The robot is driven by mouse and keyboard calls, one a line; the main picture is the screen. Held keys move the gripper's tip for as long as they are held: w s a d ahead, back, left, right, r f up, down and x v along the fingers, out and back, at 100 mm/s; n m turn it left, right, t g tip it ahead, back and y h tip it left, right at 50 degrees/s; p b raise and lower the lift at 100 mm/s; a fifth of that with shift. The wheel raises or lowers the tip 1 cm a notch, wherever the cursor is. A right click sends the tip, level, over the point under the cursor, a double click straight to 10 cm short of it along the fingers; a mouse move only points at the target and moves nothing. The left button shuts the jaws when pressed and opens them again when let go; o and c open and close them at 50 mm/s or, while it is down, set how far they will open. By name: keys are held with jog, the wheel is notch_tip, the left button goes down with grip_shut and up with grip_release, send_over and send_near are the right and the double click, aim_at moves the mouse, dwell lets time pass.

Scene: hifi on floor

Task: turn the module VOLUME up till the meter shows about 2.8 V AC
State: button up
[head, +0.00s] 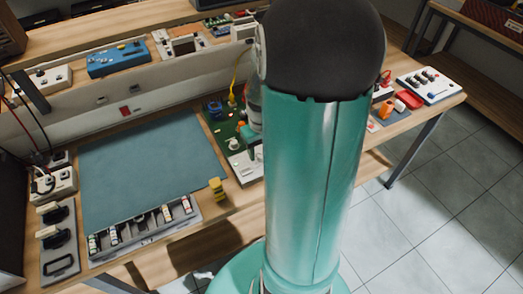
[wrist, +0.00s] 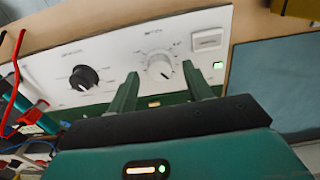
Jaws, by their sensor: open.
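In the wrist view a white module panel (wrist: 115,55) carries a pale round knob (wrist: 158,67) and, to its left, a black knob (wrist: 83,77). The lettering above both is too blurred to read, so I cannot tell which is VOLUME. My gripper (wrist: 161,71) is open, with its green fingertips at the left and right of the pale knob; contact is unclear. In the head view the white panel (head: 245,167) lies on a green board (head: 220,127), partly hidden by my arm. I cannot make out a meter reading in either view.
A small green light (wrist: 218,65) glows on the panel's right. Red leads (wrist: 14,85) and loose cables are at the left of the wrist view. A teal mat (head: 150,165) lies clear on the bench. A yellow-and-black item (head: 217,189) and a grey tray (head: 140,240) stand near the front edge.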

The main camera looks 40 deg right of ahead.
jog(key=shift+f, duration=0.5)
jog(key=c, duration=1)
jog(key=shift+o, duration=0.2)
jog(key=m, duration=0.5)
jog(key=o, duration=1)
jog(key=shift+c, duration=0.2)
notch_tip(320, 180, up, 14)
